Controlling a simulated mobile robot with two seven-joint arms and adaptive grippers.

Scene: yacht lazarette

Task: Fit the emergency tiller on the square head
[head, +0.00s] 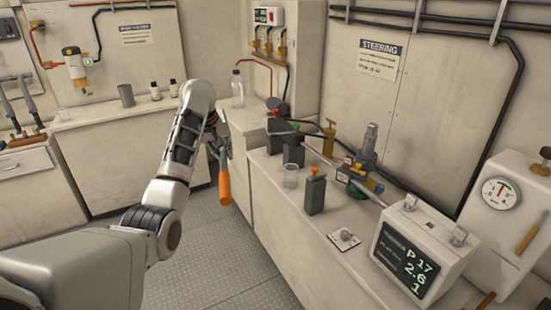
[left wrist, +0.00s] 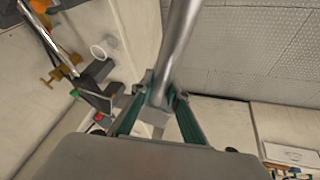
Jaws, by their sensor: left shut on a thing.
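My left gripper (head: 213,143) is shut on the emergency tiller, whose orange grip (head: 224,178) hangs down over the floor, left of the long counter. In the left wrist view the tiller's grey metal bar (left wrist: 180,45) runs up from between the teal fingers of the gripper (left wrist: 158,100). The tiller is apart from the counter. A grey upright fitting (head: 368,142) with yellow and blue parts stands on the counter under the STEERING sign. I cannot make out which part is the square head. My right gripper is not in view.
The long counter (head: 268,210) holds a glass jar (head: 290,176), a dark orange-topped box (head: 315,192), a small plate with a knob (head: 344,239) and a display unit (head: 412,255). A clear bottle (head: 238,88) stands behind my gripper. The chequered floor (head: 215,255) is free.

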